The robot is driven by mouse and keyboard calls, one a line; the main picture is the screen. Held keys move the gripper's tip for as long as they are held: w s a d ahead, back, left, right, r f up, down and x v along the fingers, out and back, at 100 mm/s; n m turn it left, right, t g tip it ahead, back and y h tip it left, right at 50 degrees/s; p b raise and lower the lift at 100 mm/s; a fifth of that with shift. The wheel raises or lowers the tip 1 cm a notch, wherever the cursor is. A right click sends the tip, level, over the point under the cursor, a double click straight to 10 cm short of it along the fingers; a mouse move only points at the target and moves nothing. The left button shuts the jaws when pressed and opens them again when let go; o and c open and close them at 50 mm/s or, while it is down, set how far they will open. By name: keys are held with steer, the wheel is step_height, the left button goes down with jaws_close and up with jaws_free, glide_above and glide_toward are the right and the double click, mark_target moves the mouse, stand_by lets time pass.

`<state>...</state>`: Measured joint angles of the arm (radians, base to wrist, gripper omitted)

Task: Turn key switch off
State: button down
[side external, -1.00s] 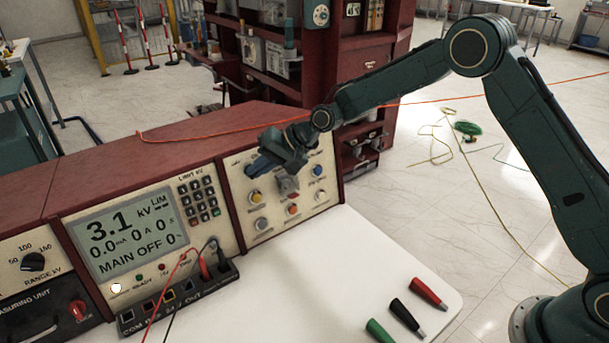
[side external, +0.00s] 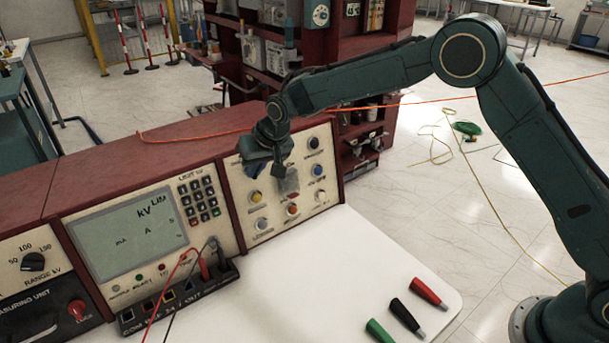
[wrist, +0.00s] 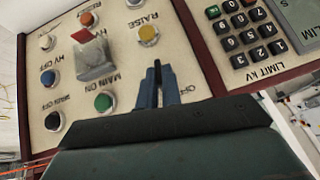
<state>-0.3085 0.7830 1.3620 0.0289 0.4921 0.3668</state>
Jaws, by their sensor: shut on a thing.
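My gripper (side external: 277,171) is at the upper left of the button panel (side external: 264,225) in the side view. In the wrist view its two dark fingers (wrist: 158,72) are close together against the panel, beside the green button (wrist: 103,101), with an OFF label near them. The gripper is shut on what appears to be the key switch. The key itself is hidden by the fingers and gripper body. The measuring display (side external: 133,233) shows unit labels but no number readings.
A clear flip cover (wrist: 95,60) stands out from the panel close to the fingers. A yellow button (wrist: 148,34) and blue button (wrist: 48,77) are nearby. Red and black leads (side external: 204,268) plug in below. Coloured plugs (side external: 402,315) lie on the white tabletop.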

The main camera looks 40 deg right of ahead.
steer(key=shift+a+f+n+t+h, duration=0.15)
steer(key=shift+a+n+h, duration=0.1)
steer(key=shift+n+h, duration=0.95)
steer(key=shift+a+n+t+h, duration=0.25)
steer(key=shift+n+h, duration=0.35)
steer(key=shift+h, duration=1.05)
steer(key=shift+a+f+n+t+h, duration=0.1)
steer(key=shift+a+n+h, duration=0.15)
steer(key=shift+n+h, duration=0.95)
steer(key=shift+h, duration=0.25)
steer(key=c, duration=1.6)
jaws_free()
steer(key=shift+s+r, duration=0.1)
steer(key=v, duration=1.3)
steer(key=shift+s+a+r, duration=0.15)
steer(key=shift+s+a, duration=0.05)
